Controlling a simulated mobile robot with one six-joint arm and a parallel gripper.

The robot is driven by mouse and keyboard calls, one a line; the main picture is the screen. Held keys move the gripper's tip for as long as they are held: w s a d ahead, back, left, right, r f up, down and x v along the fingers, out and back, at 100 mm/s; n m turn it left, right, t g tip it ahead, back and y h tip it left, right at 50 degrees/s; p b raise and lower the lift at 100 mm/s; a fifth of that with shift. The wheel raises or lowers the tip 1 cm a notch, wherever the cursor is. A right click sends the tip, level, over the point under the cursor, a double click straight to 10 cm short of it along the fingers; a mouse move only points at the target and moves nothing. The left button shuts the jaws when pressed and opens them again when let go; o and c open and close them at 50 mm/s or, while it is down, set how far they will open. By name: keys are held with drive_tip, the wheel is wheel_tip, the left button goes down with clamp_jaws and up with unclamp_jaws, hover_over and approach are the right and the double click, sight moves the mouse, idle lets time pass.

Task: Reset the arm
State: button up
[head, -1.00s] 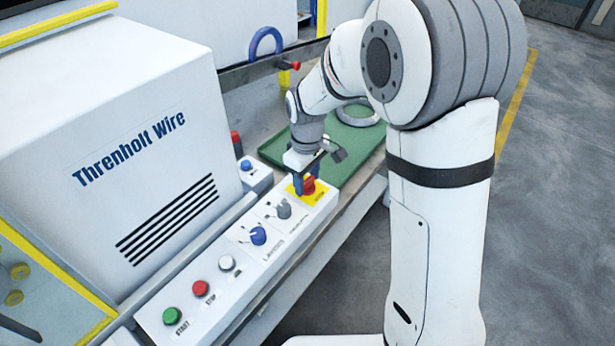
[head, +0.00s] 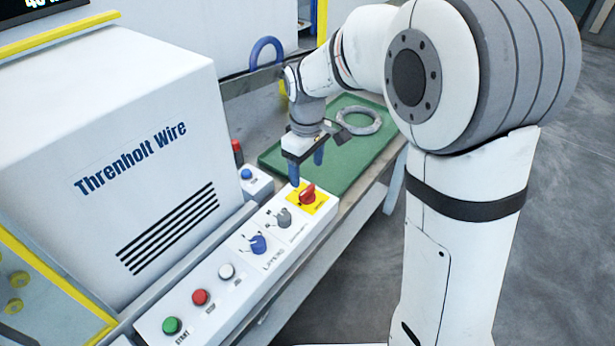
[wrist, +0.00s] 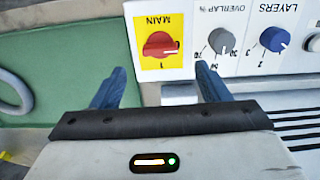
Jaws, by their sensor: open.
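My gripper (head: 306,172) is open and empty, above the end of the control panel in the head view. In the wrist view its two blue fingers (wrist: 160,90) are spread apart. The red main switch (head: 308,194) on its yellow plate is just below and to the right of the fingers in the head view, clear of them. It also shows in the wrist view (wrist: 159,45), upside down, ahead of the gap between the fingers.
The white panel also carries a grey knob (head: 284,217), a blue knob (head: 258,243) and white, red and green buttons. A green tray (head: 352,168) with a grey ring (head: 358,121) lies behind. The white Threnholt Wire housing (head: 110,130) stands at left.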

drive_tip(key=shift+r, duration=0.5)
drive_tip(key=s+d+r+m+t+p, duration=0.1)
drive_tip(key=s+d+r+m, duration=0.2)
drive_tip(key=s+d+m, duration=0.2)
drive_tip(key=s+d+r+m+t+p, duration=0.1)
drive_tip(key=s+d+r+m, duration=0.2)
drive_tip(key=s+d, duration=0.6)
drive_tip(key=s+m, duration=0.2)
drive_tip(key=s, duration=0.3)
drive_tip(key=shift+s+d+r+m+t+p, duration=0.15)
drive_tip(key=shift+d+r+m+t+p, duration=0.15)
drive_tip(key=shift+d+p, duration=0.1)
